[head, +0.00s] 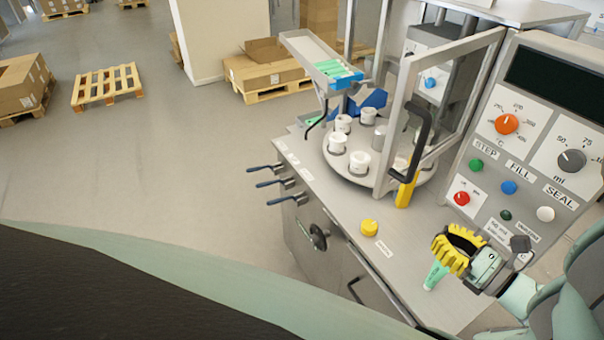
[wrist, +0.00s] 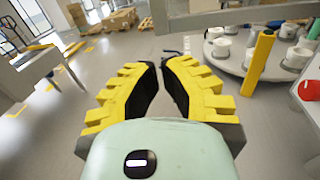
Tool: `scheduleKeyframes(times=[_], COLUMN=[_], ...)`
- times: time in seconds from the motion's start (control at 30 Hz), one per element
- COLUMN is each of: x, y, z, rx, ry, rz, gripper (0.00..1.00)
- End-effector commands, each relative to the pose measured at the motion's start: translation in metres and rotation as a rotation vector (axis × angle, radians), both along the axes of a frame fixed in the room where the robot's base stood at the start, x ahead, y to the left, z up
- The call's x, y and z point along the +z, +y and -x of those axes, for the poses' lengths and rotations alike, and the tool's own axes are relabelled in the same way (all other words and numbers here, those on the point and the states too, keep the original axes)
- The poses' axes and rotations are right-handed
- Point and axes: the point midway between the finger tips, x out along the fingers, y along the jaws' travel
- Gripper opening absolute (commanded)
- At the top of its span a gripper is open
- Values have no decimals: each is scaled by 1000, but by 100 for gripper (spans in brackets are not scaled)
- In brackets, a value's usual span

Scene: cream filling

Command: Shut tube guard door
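The tube guard door (head: 393,120) is a metal-framed clear panel. It stands upright at an angle over the right part of the turntable, and I cannot tell exactly how far it is swung. Its black handle (head: 421,135) is on the near side, with a yellow block (head: 405,192) below it. The yellow block also shows in the wrist view (wrist: 258,62), right of my gripper. My gripper (head: 452,248) is low over the right end of the worktop, apart from the handle. In the wrist view its yellow fingers (wrist: 160,75) are apart with nothing between them.
The round turntable (head: 340,165) carries several white cups. The control panel (head: 530,130) rises at the right, close to my gripper. A small green tube-like thing (head: 435,275) is just below my gripper. Levers (head: 265,183) stick out at left.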

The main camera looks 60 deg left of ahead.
Motion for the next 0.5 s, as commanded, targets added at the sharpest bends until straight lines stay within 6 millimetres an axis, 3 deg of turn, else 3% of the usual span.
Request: scheduleKeyframes(times=[0.17, 0.5], x=[1, 5], y=[11, 58], z=[3, 6], rx=[12, 10], ry=[0, 4], rz=[-12, -11], gripper=[0, 0])
